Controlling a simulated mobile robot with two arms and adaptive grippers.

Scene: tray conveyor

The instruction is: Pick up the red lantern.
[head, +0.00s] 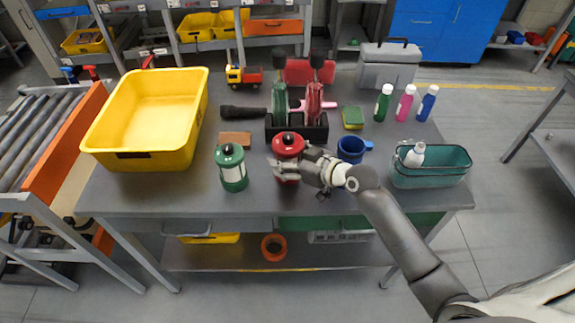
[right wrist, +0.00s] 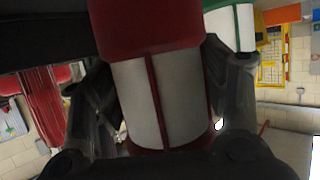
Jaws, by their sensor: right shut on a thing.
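The red lantern (head: 288,146) has a red cap and base and pale panels. It stands upright near the front middle of the grey table, and I cannot tell whether it touches the tabletop. My right gripper (head: 300,170) is shut on it from the right side. In the right wrist view the lantern (right wrist: 160,90) fills the middle between the two fingers of the gripper (right wrist: 165,100). A green lantern (head: 232,168) stands just left of it, apart from it. My left gripper is not in view.
A large empty yellow bin (head: 185,150) stands at the table's left. A black rack (head: 297,132) is behind the lantern. A blue mug (head: 351,149) and a teal basket (head: 432,179) holding a white bottle stand to the right. Several bottles and a grey toolbox (head: 388,66) are at the back right.

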